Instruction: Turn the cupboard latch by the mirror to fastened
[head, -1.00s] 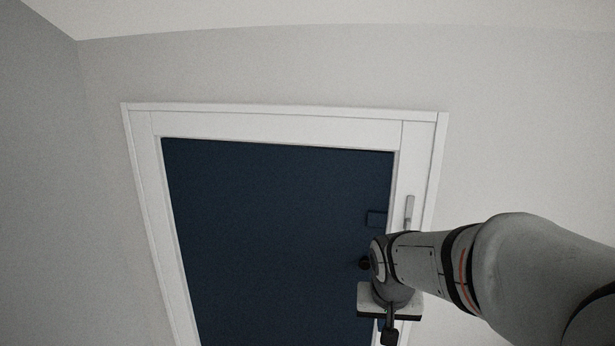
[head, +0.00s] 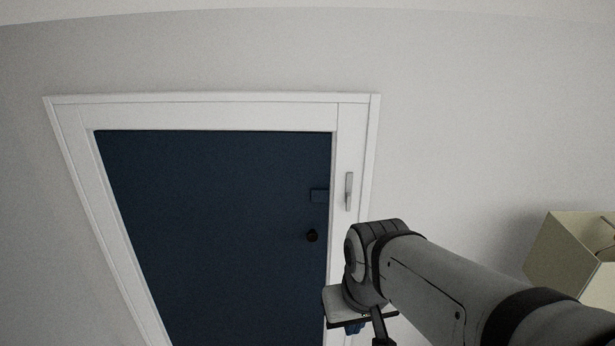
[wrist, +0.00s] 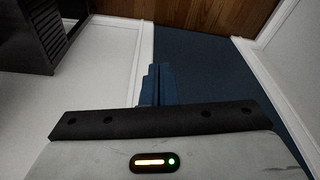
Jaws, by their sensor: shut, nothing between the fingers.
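A dark blue cupboard door (head: 215,220) stands shut in a white frame in the head view. A slim grey bar, which looks like the latch (head: 349,191), sits upright on the right side of the frame. My gripper (head: 353,328) is below the bar at the bottom of the head view, partly hidden by my wrist, and not touching the bar. In the wrist view my gripper's blue fingers (wrist: 157,85) are shut and empty. No mirror shows.
A pale lampshade-like box (head: 566,252) is at the right. The wrist view shows a dark slatted unit (wrist: 45,30), a wooden panel (wrist: 205,12) and blue floor (wrist: 205,65).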

